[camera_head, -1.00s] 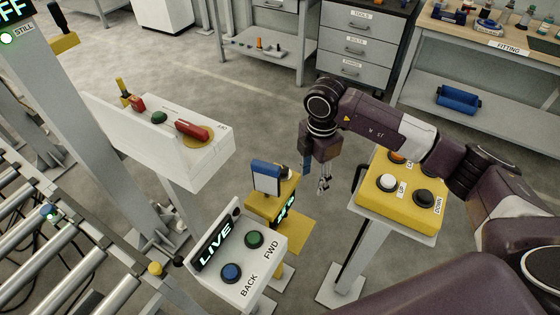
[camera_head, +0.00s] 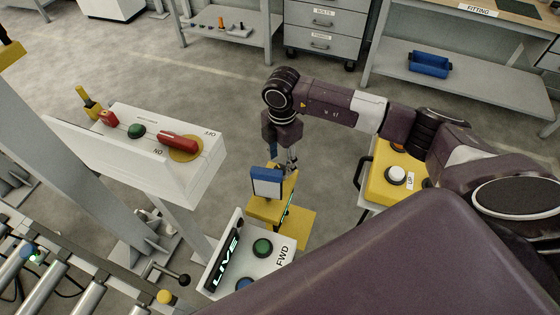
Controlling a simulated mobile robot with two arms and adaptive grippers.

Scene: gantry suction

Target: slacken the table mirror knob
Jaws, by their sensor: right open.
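A small blue-framed panel with a pale face (camera_head: 267,182), which looks like the table mirror, stands upright on a yellow stand (camera_head: 260,212). My right gripper (camera_head: 292,166) points down just beside the panel's right edge, with its thin fingers apart. The knob is not clear; the fingers cover the spot at the panel's right side, and I cannot tell whether they touch it. My left gripper is not in view.
A white box with a red rotary handle (camera_head: 178,141) stands to the left. A LIVE panel with a green FWD button (camera_head: 262,248) is in front. A yellow button box (camera_head: 385,185) is at right. Rollers (camera_head: 50,285) lie lower left. My purple arm hides the lower right.

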